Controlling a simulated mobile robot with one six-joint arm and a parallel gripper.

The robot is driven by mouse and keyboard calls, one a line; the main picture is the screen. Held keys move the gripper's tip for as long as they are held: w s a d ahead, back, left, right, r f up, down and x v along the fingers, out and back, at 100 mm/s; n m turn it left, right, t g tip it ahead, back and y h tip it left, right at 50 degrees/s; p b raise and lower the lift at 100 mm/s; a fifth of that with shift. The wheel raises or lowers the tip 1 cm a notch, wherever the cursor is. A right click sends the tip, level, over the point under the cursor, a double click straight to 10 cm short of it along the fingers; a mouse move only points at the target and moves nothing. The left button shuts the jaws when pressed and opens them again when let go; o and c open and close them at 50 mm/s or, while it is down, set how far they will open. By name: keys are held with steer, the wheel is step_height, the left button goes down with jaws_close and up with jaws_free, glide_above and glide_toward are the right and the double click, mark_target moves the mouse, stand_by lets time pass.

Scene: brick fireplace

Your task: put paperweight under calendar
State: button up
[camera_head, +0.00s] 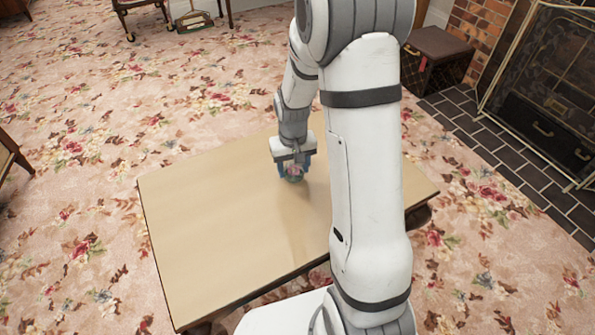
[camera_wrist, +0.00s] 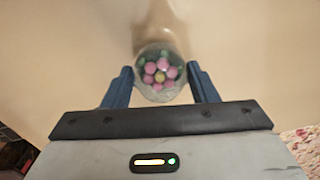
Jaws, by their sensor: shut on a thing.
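The paperweight (camera_wrist: 160,74) is a clear glass ball with pink, yellow and green spots inside. It sits between the two blue fingers of my gripper (camera_wrist: 160,86) in the wrist view. In the head view my gripper (camera_head: 293,168) points down at the table, shut on the paperweight (camera_head: 293,178). I cannot tell whether the paperweight touches the tabletop. No calendar shows in either view; part of the table is hidden behind my arm.
The tan wooden table (camera_head: 215,225) is otherwise bare where I see it. Floral carpet (camera_head: 80,140) surrounds it. A dark chest (camera_head: 437,58) and a fireplace screen (camera_head: 545,85) stand at the upper right. A chair leg (camera_head: 12,155) shows at the left edge.

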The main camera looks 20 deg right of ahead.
steer(key=shift+f, duration=0.55)
steer(key=shift+f, duration=0.2)
steer(key=o, duration=1.2)
